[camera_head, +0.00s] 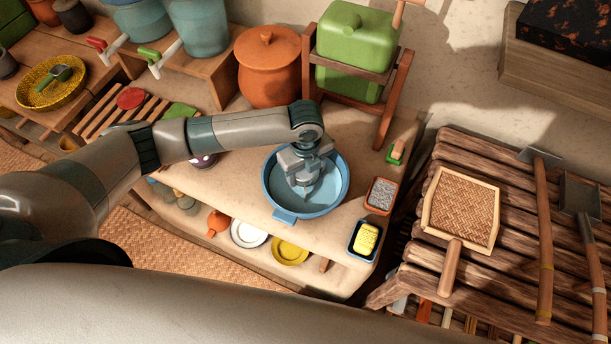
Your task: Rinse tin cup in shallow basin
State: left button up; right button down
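The blue shallow basin (334,199) sits on the pale counter, with a small handle on its near rim. My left gripper (304,190) points down inside the basin's outline, over its middle. Its fingertips are small and partly hidden by the gripper body, so I cannot tell if they are open or shut. I cannot make out a tin cup; anything between or under the fingers is hidden. My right gripper is not in view.
An orange clay pot (268,72) and a green container on a wooden stand (378,118) are behind the basin. An orange-rimmed tray (381,195) and a dark blue tray with a yellow sponge (367,238) are at its right. A slatted wooden rack (415,258) stands further right.

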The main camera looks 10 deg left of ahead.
pick_arm(q)
jog(key=shift+r, duration=0.1)
notch_tip(320, 180, up, 12)
jog(key=p, duration=1.1)
jog(key=shift+f, duration=0.25)
jog(key=shift+f, duration=0.1)
dwell(1.6)
